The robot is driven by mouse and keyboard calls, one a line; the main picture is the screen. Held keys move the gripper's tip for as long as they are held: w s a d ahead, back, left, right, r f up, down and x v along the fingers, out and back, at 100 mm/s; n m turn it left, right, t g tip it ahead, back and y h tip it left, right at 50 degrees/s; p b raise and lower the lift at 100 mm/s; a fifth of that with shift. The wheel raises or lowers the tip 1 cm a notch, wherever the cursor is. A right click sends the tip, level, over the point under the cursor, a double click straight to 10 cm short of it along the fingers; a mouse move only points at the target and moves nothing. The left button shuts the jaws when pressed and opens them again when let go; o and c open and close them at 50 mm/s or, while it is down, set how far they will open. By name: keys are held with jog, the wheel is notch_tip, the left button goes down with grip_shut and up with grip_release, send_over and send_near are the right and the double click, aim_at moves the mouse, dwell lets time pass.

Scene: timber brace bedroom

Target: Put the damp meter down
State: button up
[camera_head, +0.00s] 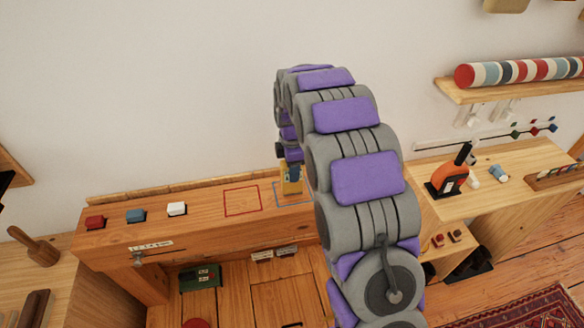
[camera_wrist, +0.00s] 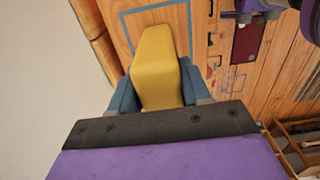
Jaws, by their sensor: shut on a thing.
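The damp meter is a yellow block-like thing (camera_wrist: 156,65) between the two blue-grey fingers of my gripper (camera_wrist: 157,92) in the wrist view. My gripper is shut on it. In the head view the yellow meter (camera_head: 290,186) is small and partly covered by my gripper (camera_head: 291,172). It is upright at the blue outlined square (camera_head: 280,201) on the wooden beam (camera_head: 200,215). The blue outline (camera_wrist: 126,22) also shows beyond the meter in the wrist view. I cannot tell whether the meter touches the wood.
A red outlined square (camera_head: 242,201) lies empty left of the blue one. Red (camera_head: 95,222), blue (camera_head: 136,215) and white (camera_head: 177,208) blocks sit farther left on the beam. An orange tool (camera_head: 449,177) stands on the right bench. The wall is close behind the beam.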

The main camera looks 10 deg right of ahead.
jog(key=o, duration=1.1)
jog(key=shift+o, duration=0.2)
notch_tip(320, 180, up, 11)
jog(key=shift+f+p, duration=0.2)
jog(key=shift+p, duration=0.75)
jog(key=shift+r, duration=0.75)
jog(key=shift+s, duration=0.15)
jog(key=s+r+m+g, duration=0.15)
jog(key=s+m, duration=0.35)
jog(key=s, duration=0.6)
jog(key=s+r+m+t, duration=0.1)
jog(key=s+r+m, duration=0.25)
jog(key=s, duration=0.65)
jog(key=s+f+m, duration=0.2)
jog(key=s+m, duration=0.2)
jog(key=s, duration=0.6)
jog(key=s+f+m+g, duration=0.1)
jog(key=s+m, duration=0.4)
jog(key=s, duration=0.6)
jog(key=shift+f, duration=0.6)
